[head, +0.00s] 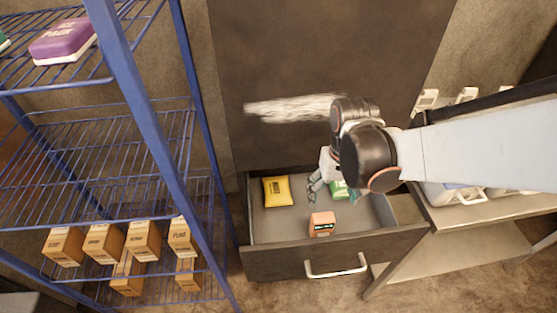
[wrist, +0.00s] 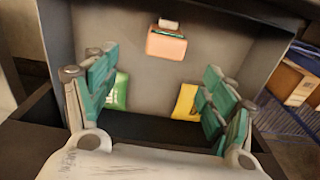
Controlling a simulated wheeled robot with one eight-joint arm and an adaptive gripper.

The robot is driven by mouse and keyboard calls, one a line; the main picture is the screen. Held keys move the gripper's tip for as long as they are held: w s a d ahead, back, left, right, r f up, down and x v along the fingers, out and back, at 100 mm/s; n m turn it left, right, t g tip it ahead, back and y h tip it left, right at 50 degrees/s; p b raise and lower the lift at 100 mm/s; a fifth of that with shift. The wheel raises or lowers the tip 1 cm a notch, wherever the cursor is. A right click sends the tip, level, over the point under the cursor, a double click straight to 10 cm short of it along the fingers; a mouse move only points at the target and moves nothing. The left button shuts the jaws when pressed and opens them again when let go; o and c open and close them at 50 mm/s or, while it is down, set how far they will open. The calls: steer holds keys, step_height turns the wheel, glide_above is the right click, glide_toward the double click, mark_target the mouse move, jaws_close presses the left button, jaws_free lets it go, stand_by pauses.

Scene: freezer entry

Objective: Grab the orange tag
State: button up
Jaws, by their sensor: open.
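My gripper (head: 316,186) reaches into the drawer, behind the tag in the head view. In the wrist view my gripper (wrist: 157,90) has its green-padded fingers spread wide, with nothing between them. The tag lies beyond the fingertips, apart from them. My wrist hides part of the drawer's back right.
In the drawer, a yellow packet (head: 277,191) lies left of my gripper and a green packet (head: 339,190) lies partly under it. Drawer walls enclose this space. A blue wire rack (head: 120,100) with several boxes stands left; a shelf (head: 480,212) stands right.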

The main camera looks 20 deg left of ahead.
mark_target(321, 220)
steer(key=shift+s+a+f, duration=0.5)
steer(key=shift+s+a, duration=0.1)
steer(key=shift+s, duration=0.25)
step_height(321, 220, down, 7)
steer(key=b, duration=0.3)
steer(key=shift+w+d+f+b, duration=0.15)
steer(key=shift+f+b, duration=0.3)
steer(key=shift+f, duration=0.55)
steer(key=shift+w+a+f+b, duration=0.1)
steer(key=shift+w+f+b, duration=0.3)
steer(key=shift+f, duration=0.65)
steer(key=shift+w+d+f+b, duration=0.1)
steer(key=shift+f+b, duration=0.45)
steer(key=shift+f, duration=0.45)
steer(key=c, duration=1.2)
